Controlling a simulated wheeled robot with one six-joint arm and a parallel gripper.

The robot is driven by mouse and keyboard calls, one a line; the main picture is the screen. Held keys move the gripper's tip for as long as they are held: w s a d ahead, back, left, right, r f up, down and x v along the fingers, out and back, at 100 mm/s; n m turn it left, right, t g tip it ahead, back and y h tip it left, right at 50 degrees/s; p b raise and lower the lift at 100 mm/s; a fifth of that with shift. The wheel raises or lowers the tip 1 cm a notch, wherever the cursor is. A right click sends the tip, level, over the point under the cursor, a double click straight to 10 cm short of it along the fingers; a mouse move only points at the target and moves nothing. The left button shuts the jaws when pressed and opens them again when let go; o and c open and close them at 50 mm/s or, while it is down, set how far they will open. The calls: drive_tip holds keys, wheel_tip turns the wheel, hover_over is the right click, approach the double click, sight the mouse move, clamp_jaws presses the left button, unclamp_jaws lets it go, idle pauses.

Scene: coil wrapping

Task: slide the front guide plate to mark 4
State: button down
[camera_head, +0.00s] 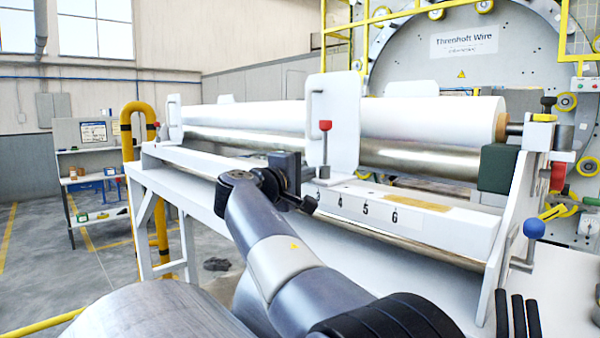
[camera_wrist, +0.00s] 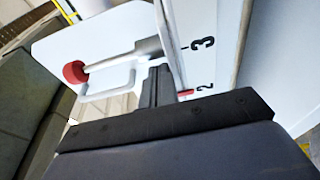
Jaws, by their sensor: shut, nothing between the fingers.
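The front guide plate (camera_head: 345,110) is a white upright plate with a handle and a red-knobbed lever, standing against the white roll. In the wrist view the plate (camera_wrist: 110,40) shows with its handle and red knob (camera_wrist: 74,72). The scale (camera_head: 366,208) shows marks 4, 5 and 6 to the right of the plate in the head view. The wrist view shows marks 2 and 3, with a small red line beside the 2. My gripper (camera_wrist: 157,84) is shut and empty, its tips close to the lever's grey rod; I cannot tell whether they touch.
The white roll (camera_head: 430,117) lies behind the plate, with a shiny metal roller (camera_head: 400,160) below it. A second guide plate (camera_head: 174,118) stands at the left end. A blue-knobbed lever (camera_head: 534,230) stands at the right. A yellow post (camera_head: 128,150) is at the left.

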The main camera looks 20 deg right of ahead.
drive_tip(key=s+d+b, duration=0.4)
drive_tip(key=s+b, duration=0.1)
drive_tip(key=s, duration=0.6)
drive_tip(key=shift+d, duration=0.3)
drive_tip(key=b+v, duration=0.3)
drive_tip(key=v, duration=0.8)
drive_tip(key=shift+d, duration=0.15)
drive_tip(key=p+x, duration=0.2)
drive_tip(key=x, duration=0.8)
drive_tip(key=shift+w+d+p, duration=0.2)
drive_tip(key=shift+w+p, duration=0.1)
drive_tip(key=shift+p, duration=0.05)
drive_tip(key=shift+a, duration=0.1)
